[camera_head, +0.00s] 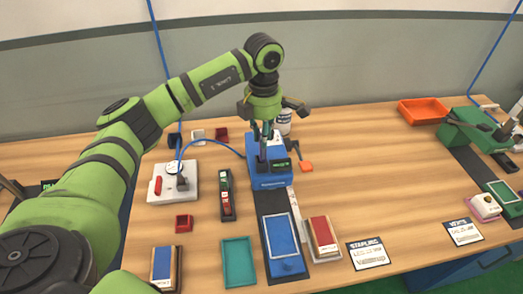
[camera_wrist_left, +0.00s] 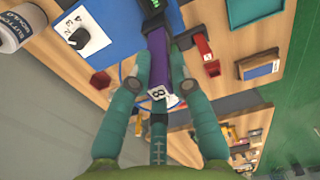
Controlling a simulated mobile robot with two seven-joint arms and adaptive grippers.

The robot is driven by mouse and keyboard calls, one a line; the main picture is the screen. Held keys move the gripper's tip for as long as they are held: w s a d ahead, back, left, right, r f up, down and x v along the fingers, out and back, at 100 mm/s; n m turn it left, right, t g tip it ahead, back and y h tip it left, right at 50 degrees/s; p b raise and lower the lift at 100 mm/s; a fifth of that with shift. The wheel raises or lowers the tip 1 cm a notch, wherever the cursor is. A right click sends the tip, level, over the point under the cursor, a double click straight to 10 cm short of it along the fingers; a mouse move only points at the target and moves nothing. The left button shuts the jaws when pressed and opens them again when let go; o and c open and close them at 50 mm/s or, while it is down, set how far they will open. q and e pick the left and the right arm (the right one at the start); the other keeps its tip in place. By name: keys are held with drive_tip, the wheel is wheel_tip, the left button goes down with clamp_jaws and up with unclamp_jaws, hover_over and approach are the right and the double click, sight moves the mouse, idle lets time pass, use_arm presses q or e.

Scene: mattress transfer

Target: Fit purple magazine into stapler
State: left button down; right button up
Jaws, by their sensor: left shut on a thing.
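The purple magazine (camera_wrist_left: 158,52) is a long bar with a white end marked 8 in the left wrist view. My left gripper (camera_wrist_left: 160,85) is shut on it, with a finger on either side. In the head view my left gripper (camera_head: 268,140) points down at the blue stapler (camera_head: 270,177), and the magazine is hard to make out there. The stapler also shows as a blue surface (camera_wrist_left: 112,18) in the wrist view. The magazine's far end overlaps dark parts by the stapler, and I cannot tell whether it is inside. My right gripper is out of view.
A magazine rack (camera_head: 227,200) and a white gauge box (camera_head: 172,190) stand left of the stapler. A white can (camera_head: 285,122) stands behind it. A blue tray (camera_head: 283,240) lies in front. The table to its right is mostly clear, up to a green machine (camera_head: 470,138).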

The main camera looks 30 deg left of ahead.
use_arm(q)
drive_tip(key=shift+w+a+f, duration=0.15)
drive_tip(key=shift+a+f, duration=0.05)
drive_tip(key=shift+f, duration=0.25)
wheel_tip(320, 180, down, 3)
drive_tip(key=b, duration=0.2)
drive_tip(key=shift+f+b, duration=0.2)
drive_tip(key=shift+b, duration=0.1)
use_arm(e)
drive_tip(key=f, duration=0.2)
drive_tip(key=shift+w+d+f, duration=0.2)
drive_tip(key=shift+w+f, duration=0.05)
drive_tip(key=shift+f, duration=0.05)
use_arm(q)
drive_tip(key=c, duration=1.1)
unclamp_jaws()
drive_tip(key=shift+f, duration=0.1)
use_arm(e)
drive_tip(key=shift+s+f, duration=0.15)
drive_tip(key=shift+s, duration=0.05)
